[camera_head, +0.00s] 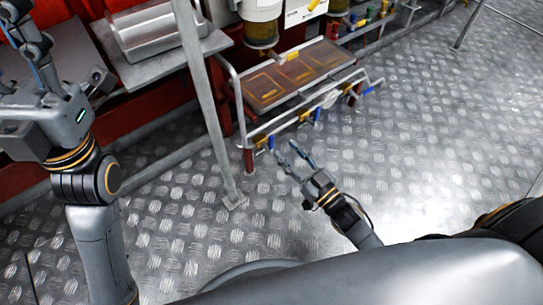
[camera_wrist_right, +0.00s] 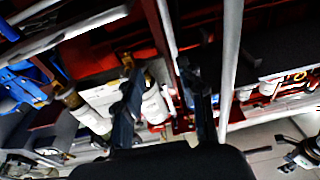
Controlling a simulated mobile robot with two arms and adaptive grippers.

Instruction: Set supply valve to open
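My right gripper (camera_head: 288,151) is open, with its two fingers apart, in front of the low pipe rack in the head view. A small blue valve handle (camera_head: 271,142) on the rack's lower pipe is just left of its fingertips. Another blue handle (camera_head: 317,115) is farther right along that pipe. I cannot tell which handle is the supply valve. In the right wrist view, the gripper (camera_wrist_right: 163,75) has nothing clearly held between its fingers. A large blue part (camera_wrist_right: 25,85) shows at left there. My left gripper (camera_head: 28,30) is at the upper left, partly cut off; its opening is unclear.
A grey post (camera_head: 208,100) stands left of the right gripper. A tray with brownish panels (camera_head: 300,72) lies above the pipes. A grey metal box (camera_head: 158,32) sits on a shelf at upper left. The metal floor (camera_head: 430,130) at right is clear.

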